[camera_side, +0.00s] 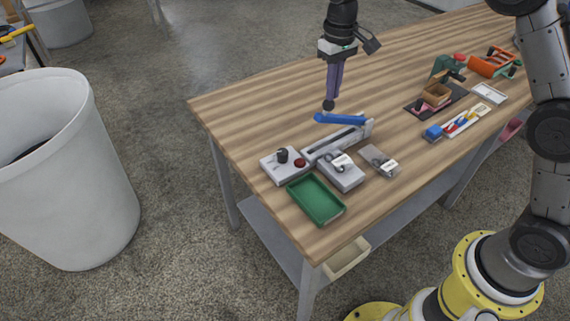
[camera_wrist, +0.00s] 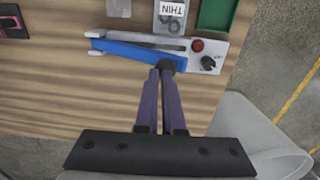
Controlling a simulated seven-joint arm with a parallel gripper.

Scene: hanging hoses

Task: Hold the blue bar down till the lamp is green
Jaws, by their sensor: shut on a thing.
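The blue bar (camera_side: 345,119) belongs to a long grey base (camera_side: 338,140). Its right end meets the base and its left end stands raised, with a gap beneath. In the wrist view the blue bar (camera_wrist: 135,54) runs from upper left to my fingertips. My gripper (camera_side: 330,98) points down at the bar's raised end, its purple fingers shut on a black round knob (camera_side: 328,105). The knob (camera_wrist: 166,64) partly hides the bar's end in the wrist view. The lamp (camera_side: 300,163) is red, also in the wrist view (camera_wrist: 197,45), beside a black dial (camera_side: 283,155).
A green tray (camera_side: 316,200), a grey box with a label (camera_side: 340,171) and a small labelled plate (camera_side: 379,161) lie near the base. Tools and trays, such as an orange one (camera_side: 491,62), stand at the right. The wooden table left of the bar is clear.

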